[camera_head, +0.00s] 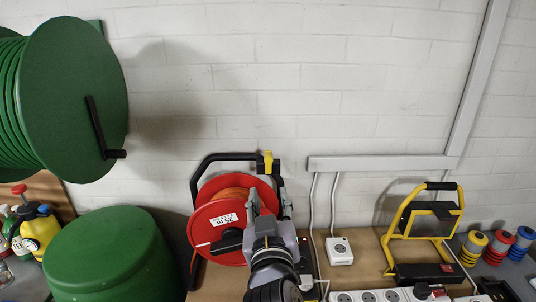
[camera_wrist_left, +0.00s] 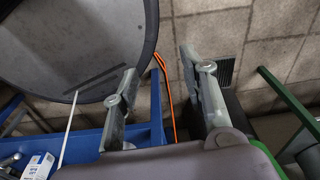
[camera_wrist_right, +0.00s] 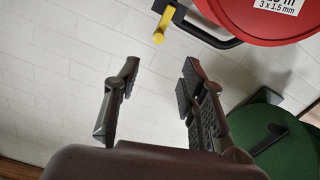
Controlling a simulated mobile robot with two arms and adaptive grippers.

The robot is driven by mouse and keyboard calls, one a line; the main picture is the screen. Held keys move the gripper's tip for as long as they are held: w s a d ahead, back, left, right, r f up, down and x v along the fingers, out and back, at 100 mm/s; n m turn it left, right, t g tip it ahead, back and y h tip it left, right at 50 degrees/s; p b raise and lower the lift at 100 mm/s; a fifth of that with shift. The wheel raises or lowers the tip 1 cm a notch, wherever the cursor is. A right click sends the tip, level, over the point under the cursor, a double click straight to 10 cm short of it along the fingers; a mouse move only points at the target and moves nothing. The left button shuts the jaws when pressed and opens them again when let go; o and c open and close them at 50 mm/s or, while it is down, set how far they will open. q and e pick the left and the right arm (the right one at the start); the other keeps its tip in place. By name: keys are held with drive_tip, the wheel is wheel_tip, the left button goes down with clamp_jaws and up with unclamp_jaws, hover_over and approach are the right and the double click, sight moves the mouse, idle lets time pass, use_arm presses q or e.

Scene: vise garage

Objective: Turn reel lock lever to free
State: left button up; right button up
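The red cable reel (camera_head: 218,215) stands on the bench in a black frame, with a white label on its face. A yellow lever (camera_head: 267,162) sits at the top right of this frame. My right gripper (camera_head: 268,192) is just below the lever and in front of the reel's right side, partly hiding it. In the right wrist view, the yellow lever (camera_wrist_right: 160,27) shows beyond the open, empty fingers, apart from them. My left gripper (camera_wrist_left: 160,70) is open and empty in the left wrist view, away from the reel; the head view does not show it.
A large green hose reel (camera_head: 75,95) with a black crank is at upper left, above a green drum (camera_head: 110,255). A yellow work lamp (camera_head: 428,225), a power strip (camera_head: 375,296) and a white socket box (camera_head: 339,251) are right of the reel. The wall above is clear.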

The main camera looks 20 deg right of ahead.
sight(269, 161)
drive_tip(key=p+x, duration=0.5)
drive_tip(key=x, duration=0.9)
drive_tip(key=shift+w+d+r, duration=0.15)
drive_tip(key=shift+w+r, duration=0.05)
drive_tip(key=shift+w+d+f, duration=0.1)
drive_tip(key=shift+w, duration=0.3)
drive_tip(key=shift+w+d, duration=0.1)
drive_tip(key=shift+w, duration=0.2)
use_arm(q)
wheel_tip(269, 161, up, 5)
drive_tip(key=s, duration=0.2)
drive_tip(key=shift+s+a+r, duration=0.2)
drive_tip(key=shift+s+a, duration=0.2)
use_arm(e)
drive_tip(key=shift+c, duration=0.2)
